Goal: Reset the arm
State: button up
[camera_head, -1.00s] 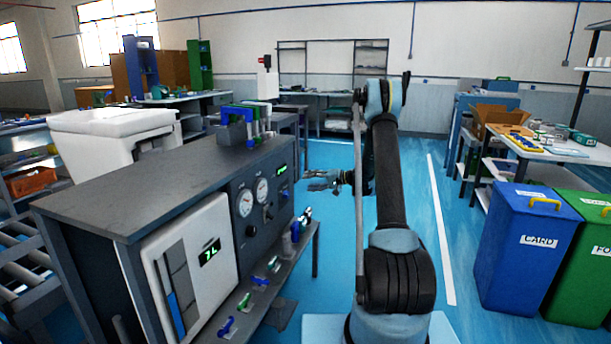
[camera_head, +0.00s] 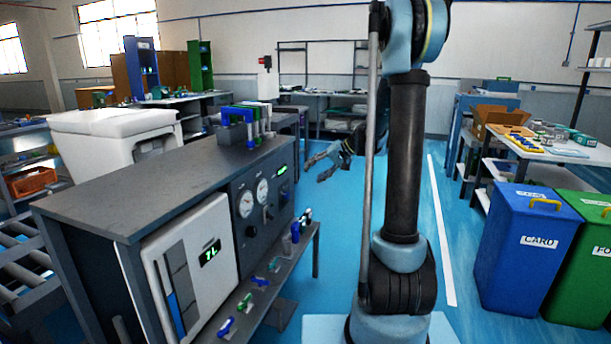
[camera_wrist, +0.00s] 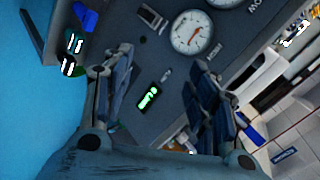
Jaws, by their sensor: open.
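My gripper (camera_head: 322,165) is open and empty in the head view, in the air just right of the test bench's far end. My arm rises upright from its base and bends over at the top, partly out of the frame. In the wrist view my gripper (camera_wrist: 155,75) has its two fingers spread apart, with nothing between them. Beyond them shows the bench's dark panel (camera_wrist: 135,60), tilted in the picture, with a round gauge (camera_wrist: 190,32) and a lit green display (camera_wrist: 149,97).
The test bench (camera_head: 150,190) fills the left, with a low shelf (camera_head: 270,285) of small blue and green parts on its right side. A blue bin (camera_head: 525,250) and a green bin (camera_head: 585,250) stand at the right. The blue floor between is clear.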

jog(key=s+d+f+h, duration=0.1)
jog(key=s+d+h, duration=0.15)
jog(key=s, duration=0.85)
jog(key=s+d+f+h, duration=0.15)
jog(key=s+d, duration=0.25)
jog(key=s, duration=0.6)
jog(key=s+d+h, duration=0.3)
jog(key=s, duration=0.8)
jog(key=s+d+f+h, duration=0.1)
jog(key=s+d+f, duration=0.1)
jog(key=s+f, duration=0.1)
jog(key=s+d+f+g+h, duration=0.1)
jog(key=s+d+f, duration=0.1)
jog(key=s, duration=0.4)
jog(key=shift+s+d+f, duration=0.25)
jog(key=shift+d+f, duration=0.15)
jog(key=shift+d, duration=0.15)
jog(key=shift+w+f, duration=0.2)
jog(key=shift+w, duration=0.25)
